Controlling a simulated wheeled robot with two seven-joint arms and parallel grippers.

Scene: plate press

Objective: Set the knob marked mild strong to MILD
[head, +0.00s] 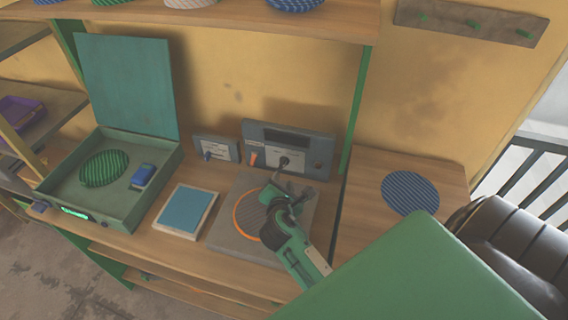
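A grey control panel (289,148) stands at the back of the bench, with a dark display, an orange lever (253,159) and a dark knob (284,161) on a white label. A smaller grey box (216,149) to its left carries a blue knob (207,155). The lettering is too small to read, so I cannot tell which knob is marked mild strong. My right gripper (286,184) is over the grey plate, just in front of the dark knob; contact is unclear. Its finger opening cannot be made out. My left gripper is not in view.
A grey slab with an orange ring (222,232) lies under my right gripper. A blue-topped pad (186,209) and an open green case (118,215) stand to the left. A blue ribbed disc (409,193) lies right, beyond a green post (355,105). A shelf (220,16) overhangs behind.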

